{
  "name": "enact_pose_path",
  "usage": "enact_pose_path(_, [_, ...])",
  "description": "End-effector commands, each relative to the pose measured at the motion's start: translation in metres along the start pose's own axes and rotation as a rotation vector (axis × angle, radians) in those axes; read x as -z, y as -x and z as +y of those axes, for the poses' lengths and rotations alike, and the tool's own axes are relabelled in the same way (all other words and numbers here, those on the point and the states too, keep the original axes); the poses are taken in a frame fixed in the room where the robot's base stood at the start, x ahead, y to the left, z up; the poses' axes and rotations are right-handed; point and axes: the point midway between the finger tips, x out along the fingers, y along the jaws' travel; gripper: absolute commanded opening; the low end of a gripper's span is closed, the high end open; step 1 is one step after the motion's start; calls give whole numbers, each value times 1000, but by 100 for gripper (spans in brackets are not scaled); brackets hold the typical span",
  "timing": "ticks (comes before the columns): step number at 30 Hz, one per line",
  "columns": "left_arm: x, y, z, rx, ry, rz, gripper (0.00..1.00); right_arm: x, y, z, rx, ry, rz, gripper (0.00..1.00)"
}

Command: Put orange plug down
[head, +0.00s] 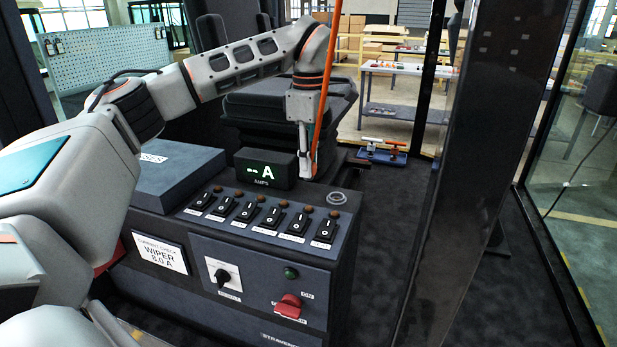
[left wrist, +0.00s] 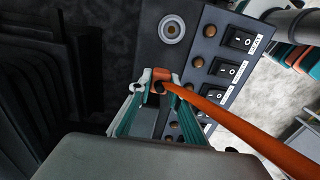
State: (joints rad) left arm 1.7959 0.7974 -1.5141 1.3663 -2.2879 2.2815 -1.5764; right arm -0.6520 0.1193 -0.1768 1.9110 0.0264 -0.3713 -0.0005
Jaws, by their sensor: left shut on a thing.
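My left gripper (head: 308,168) points down above the right rear part of the dark console (head: 345,245), beside the amps display. It is shut on the orange plug (left wrist: 162,75), whose orange cable (head: 321,100) runs upward past the wrist. In the left wrist view the gripper (left wrist: 160,82) has the plug between its fingertips. The plug's lower end is hard to make out, and I cannot tell if it touches the console. A round grey socket ring (head: 337,198) lies on the console top, just right of and nearer than the fingertips; it also shows in the left wrist view (left wrist: 172,28). My right gripper is out of view.
The amps display (head: 264,168) stands close left of the gripper. A row of rocker switches (head: 265,215) lies in front. A red knob (head: 288,306) is on the front face. A dark post (head: 440,170) rises at right. The seat (head: 262,105) is behind.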

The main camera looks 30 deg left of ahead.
Motion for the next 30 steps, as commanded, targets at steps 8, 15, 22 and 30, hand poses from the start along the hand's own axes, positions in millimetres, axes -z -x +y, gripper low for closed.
enact_pose_path(8, [0, -34, -1, 3, 0, 0, 0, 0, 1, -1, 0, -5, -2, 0])
enact_pose_path(15, [0, -38, 0, -1, 0, 0, 0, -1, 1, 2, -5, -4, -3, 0])
enact_pose_path(22, [0, -42, 0, 1, 0, 0, 21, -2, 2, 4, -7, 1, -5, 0])
enact_pose_path(30, [0, -41, 0, 1, 0, 0, 35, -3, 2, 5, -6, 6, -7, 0])
